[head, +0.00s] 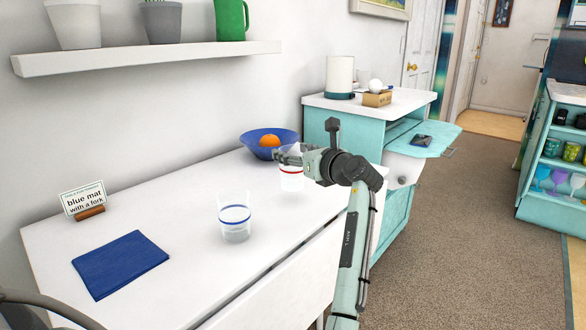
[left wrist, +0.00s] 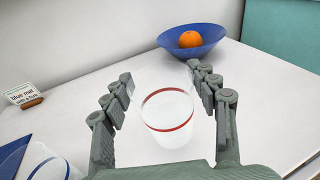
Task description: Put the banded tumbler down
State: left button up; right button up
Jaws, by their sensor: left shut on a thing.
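A clear tumbler with a red band (head: 292,182) is at the far part of the white table, in front of the blue bowl. My left gripper (head: 284,155) is shut on this tumbler. In the left wrist view the red-banded tumbler (left wrist: 167,118) is upright between the two fingers of the gripper (left wrist: 160,76). I cannot tell whether its base touches the table. A second clear tumbler, with a blue band (head: 235,216), stands upright and apart on the table nearer to me; part of it shows in the left wrist view (left wrist: 50,165). My right gripper is not in view.
A blue bowl (head: 262,152) with an orange (head: 269,140) stands close behind the held tumbler. A folded blue mat (head: 120,263) and a sign reading "blue mat with a fork" (head: 84,200) are at the left of the white table (head: 185,295). Its front right is bare.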

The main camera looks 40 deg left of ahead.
aim_at(300, 168)
pick_arm(q)
jog(key=shift+f, duration=1.8)
jog(key=shift+f, duration=0.15)
jog(key=o, duration=1.7)
jog(key=v, duration=1.2)
